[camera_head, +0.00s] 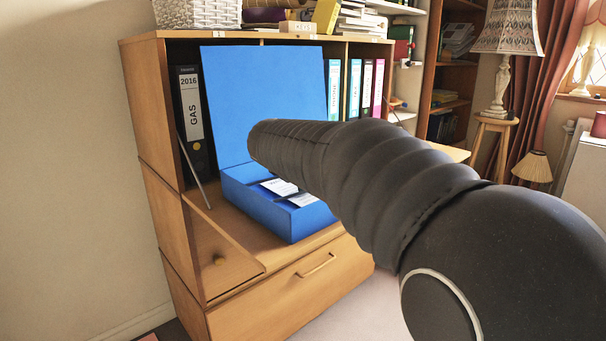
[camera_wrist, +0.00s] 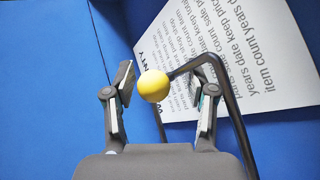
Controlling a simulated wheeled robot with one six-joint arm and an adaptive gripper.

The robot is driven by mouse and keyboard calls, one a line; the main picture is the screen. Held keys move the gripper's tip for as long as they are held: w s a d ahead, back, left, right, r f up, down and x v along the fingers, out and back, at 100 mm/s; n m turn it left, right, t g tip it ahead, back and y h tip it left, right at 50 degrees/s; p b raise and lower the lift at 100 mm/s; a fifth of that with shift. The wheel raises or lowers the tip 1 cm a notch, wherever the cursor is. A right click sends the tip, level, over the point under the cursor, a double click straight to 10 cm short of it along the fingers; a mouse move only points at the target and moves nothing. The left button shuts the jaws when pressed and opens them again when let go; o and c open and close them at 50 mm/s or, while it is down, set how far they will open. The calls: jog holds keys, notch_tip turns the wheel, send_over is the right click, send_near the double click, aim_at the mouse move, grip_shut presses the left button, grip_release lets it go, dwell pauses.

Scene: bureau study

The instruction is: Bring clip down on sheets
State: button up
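The blue box file (camera_head: 262,203) stands with its lid (camera_head: 262,95) raised on the bureau's drop-down shelf. White printed sheets (camera_head: 304,200) lie in it; one sheet (camera_wrist: 245,50) fills the upper right of the wrist view. The clip is a bent black wire (camera_wrist: 232,105) with a yellow ball knob (camera_wrist: 153,86) at its end. It appears to stand off the sheets, but its exact height is unclear. My gripper (camera_wrist: 164,84) is open, with the knob between its fingertips, closer to the left one, and visible gaps beside it. In the head view my arm hides the gripper and clip.
A black binder (camera_head: 190,110) stands left of the lid, and several coloured binders (camera_head: 366,88) stand to its right. The bureau (camera_head: 150,120) carries a white basket (camera_head: 198,12) and books on top. A lamp (camera_head: 505,50) stands on a stool at the right.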

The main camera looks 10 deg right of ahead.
jog(key=shift+s+a+r, duration=0.1)
jog(key=shift+a+r, duration=0.1)
jog(key=shift+a, duration=0.05)
jog(key=v, duration=1.1)
jog(key=shift+s+d+r, duration=0.1)
jog(key=shift+s, duration=0.2)
